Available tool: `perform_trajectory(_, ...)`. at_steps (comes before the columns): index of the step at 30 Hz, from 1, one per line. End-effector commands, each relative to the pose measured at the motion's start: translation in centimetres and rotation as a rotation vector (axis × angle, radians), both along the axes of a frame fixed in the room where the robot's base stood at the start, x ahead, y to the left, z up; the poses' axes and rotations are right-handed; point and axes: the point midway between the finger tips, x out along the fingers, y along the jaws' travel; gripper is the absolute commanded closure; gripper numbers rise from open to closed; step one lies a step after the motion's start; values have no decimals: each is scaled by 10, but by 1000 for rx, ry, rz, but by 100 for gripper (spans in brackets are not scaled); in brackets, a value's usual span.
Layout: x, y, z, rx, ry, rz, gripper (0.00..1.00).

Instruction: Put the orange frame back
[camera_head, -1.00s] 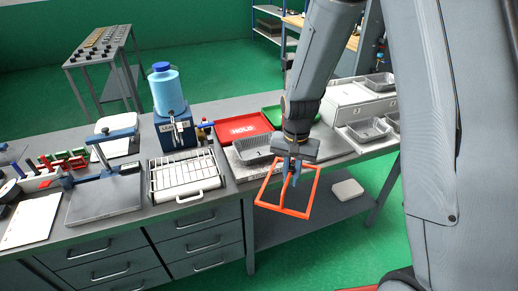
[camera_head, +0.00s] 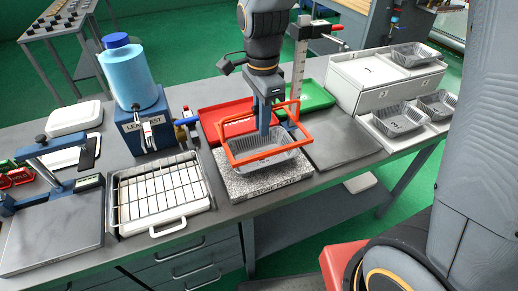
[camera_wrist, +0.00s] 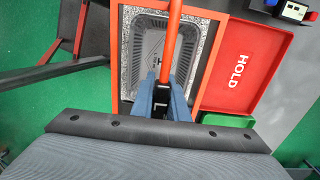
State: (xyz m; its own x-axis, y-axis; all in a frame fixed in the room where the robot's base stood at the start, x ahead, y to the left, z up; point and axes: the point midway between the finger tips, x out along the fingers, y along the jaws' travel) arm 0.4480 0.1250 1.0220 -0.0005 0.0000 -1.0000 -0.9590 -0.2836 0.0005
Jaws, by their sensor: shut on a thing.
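My gripper (camera_head: 264,128) is shut on the orange frame (camera_head: 272,152), gripping its middle bar. The frame is level above or around the rim of a foil tray (camera_head: 262,143); I cannot tell whether they touch. The tray sits on a speckled stone slab (camera_head: 268,183). In the wrist view, the blue fingers (camera_wrist: 166,105) close on the orange bar (camera_wrist: 173,50), which crosses over the foil tray (camera_wrist: 150,45). The speckled slab (camera_wrist: 127,75) shows inside the frame's outline.
A red HOLD tray (camera_head: 210,118) and a green tray (camera_head: 316,95) lie behind. A wire rack (camera_head: 160,195) is left, a blue-capped bottle (camera_head: 127,75) back left. An upright scale post (camera_head: 300,60) stands close to my arm. A dark plate (camera_head: 340,150) and foil trays (camera_head: 400,118) are right.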

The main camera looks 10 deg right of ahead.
Motion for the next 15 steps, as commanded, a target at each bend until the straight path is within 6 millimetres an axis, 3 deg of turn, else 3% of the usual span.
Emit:
perform_trajectory(10,-1,1,0,0,1,-9,100)
perform_trajectory(15,-2,0,-22,-2,7,-9,100)
